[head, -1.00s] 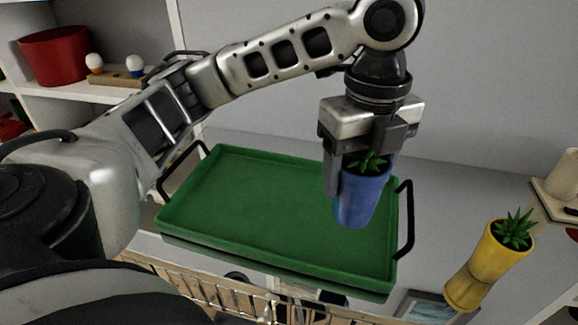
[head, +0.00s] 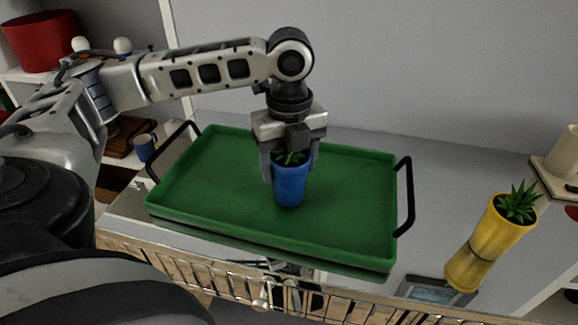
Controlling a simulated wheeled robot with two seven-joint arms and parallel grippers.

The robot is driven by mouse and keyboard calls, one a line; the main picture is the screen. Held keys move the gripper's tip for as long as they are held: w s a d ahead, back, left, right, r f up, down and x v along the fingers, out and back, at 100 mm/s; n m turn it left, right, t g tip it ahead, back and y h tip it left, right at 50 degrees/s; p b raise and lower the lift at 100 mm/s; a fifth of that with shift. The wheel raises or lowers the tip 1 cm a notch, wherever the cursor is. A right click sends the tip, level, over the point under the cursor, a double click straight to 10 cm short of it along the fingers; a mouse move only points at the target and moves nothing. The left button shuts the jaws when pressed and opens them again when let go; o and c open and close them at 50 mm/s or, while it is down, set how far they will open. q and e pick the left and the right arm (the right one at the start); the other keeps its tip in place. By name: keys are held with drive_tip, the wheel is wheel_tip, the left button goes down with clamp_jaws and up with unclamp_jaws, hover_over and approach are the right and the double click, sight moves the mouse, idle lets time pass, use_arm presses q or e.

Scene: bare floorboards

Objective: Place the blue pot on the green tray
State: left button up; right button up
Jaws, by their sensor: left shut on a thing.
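The blue pot (head: 291,187) holds a small green plant and is upright over the middle of the green tray (head: 350,222). My left gripper (head: 290,170) points down and is shut on the pot near its rim, with a finger on each side. The pot's base appears at or just above the tray floor; I cannot tell whether it touches. The tray is rectangular with low walls and a black handle at each short end. It lies on a glossy, reflecting surface. My right gripper is not in view.
A yellow pot (head: 494,226) with a spiky plant stands right of the tray. A framed picture (head: 437,292) lies near the front edge. A blue mug (head: 145,147) and a red container (head: 41,41) are on shelves at the left. The rest of the tray is bare.

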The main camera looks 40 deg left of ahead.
use_arm(q)
drive_tip(key=shift+f, duration=0.3)
drive_tip(key=o, duration=1.3)
drive_tip(key=shift+f, duration=0.15)
